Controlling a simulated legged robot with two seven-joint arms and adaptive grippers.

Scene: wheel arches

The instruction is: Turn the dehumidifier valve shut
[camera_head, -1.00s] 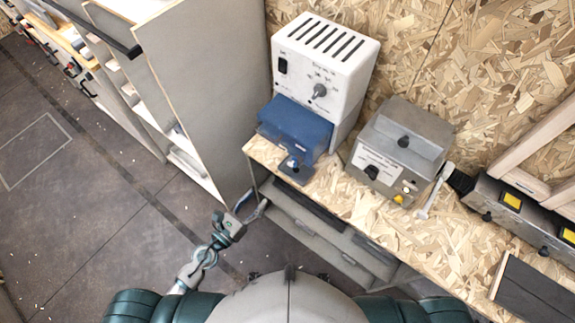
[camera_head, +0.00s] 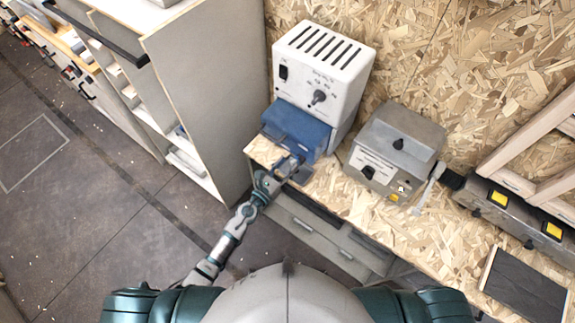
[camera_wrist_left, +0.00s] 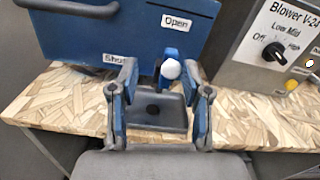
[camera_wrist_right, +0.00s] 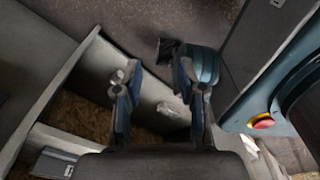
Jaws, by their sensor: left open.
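The white dehumidifier (camera_head: 325,68) stands at the back of the bench with a blue box (camera_head: 300,122) at its front. In the left wrist view, the box (camera_wrist_left: 130,35) carries an "Open" label (camera_wrist_left: 176,21) and a "Shut" label (camera_wrist_left: 115,58). The valve handle (camera_wrist_left: 169,70), blue with a white rounded end, is below the "Open" label above a grey plate (camera_wrist_left: 158,116). My left gripper (camera_head: 279,168) is open in front of it, with the handle showing between its fingers (camera_wrist_left: 160,85); contact cannot be told. My right gripper (camera_wrist_right: 158,86) is open and empty, away from the valve.
A grey blower box (camera_head: 395,150) stands right of the dehumidifier, with a light lever (camera_head: 430,187) beside it. A tall grey cabinet panel (camera_head: 215,90) rises on the left. The chipboard bench top (camera_head: 365,215) is bare in front of the blower.

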